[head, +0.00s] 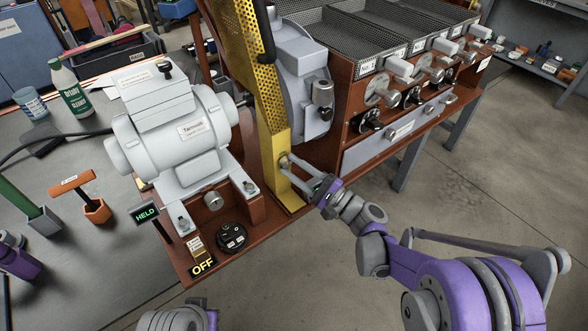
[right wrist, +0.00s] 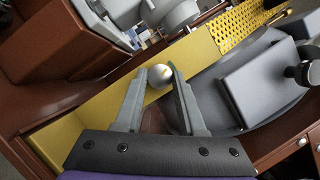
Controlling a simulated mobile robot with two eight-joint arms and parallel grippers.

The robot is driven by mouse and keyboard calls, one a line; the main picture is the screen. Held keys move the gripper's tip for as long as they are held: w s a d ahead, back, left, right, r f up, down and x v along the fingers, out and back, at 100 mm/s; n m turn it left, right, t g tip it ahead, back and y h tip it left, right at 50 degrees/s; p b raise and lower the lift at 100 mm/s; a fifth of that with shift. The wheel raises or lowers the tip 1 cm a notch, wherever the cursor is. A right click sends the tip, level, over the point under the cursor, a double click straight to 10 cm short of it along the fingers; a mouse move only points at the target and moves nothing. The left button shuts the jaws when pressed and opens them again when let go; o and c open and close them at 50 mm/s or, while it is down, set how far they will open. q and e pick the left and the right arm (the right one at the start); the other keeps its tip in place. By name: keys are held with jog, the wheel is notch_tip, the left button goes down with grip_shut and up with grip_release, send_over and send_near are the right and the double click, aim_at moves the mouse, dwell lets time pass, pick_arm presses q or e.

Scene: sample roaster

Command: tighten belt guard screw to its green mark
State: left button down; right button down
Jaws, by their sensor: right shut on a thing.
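The yellow belt guard (head: 270,110) stands upright beside the grey motor, with a perforated upper part and a plain lower strip. It runs diagonally in the right wrist view (right wrist: 185,62). The silvery round screw (right wrist: 160,75) is on its plain part, with a small yellowish line on its head. My right gripper (head: 287,164) reaches it from the lower right. In the right wrist view the fingertips (right wrist: 160,78) are on either side of the screw head, shut on it. My left gripper does not show clearly.
The grey motor (head: 185,125) sits left of the guard. A "HELD" display (head: 146,215), a black dial (head: 231,237) and an "OFF" label (head: 202,266) are near the front. An orange-handled tool (head: 72,183) stands at left. Open floor (head: 460,190) lies at right.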

jog(key=shift+f+m+t+b, duration=0.1)
jog(key=shift+m+t+b, duration=0.6)
jog(key=shift+m, duration=1.4)
jog(key=shift+m+t, duration=0.3)
jog(key=shift+t, duration=0.1)
jog(key=c, duration=0.5)
grip_release()
jog(key=v, duration=1)
jog(key=shift+s+d, duration=0.25)
jog(key=shift+s, duration=0.1)
jog(key=shift+a, duration=0.1)
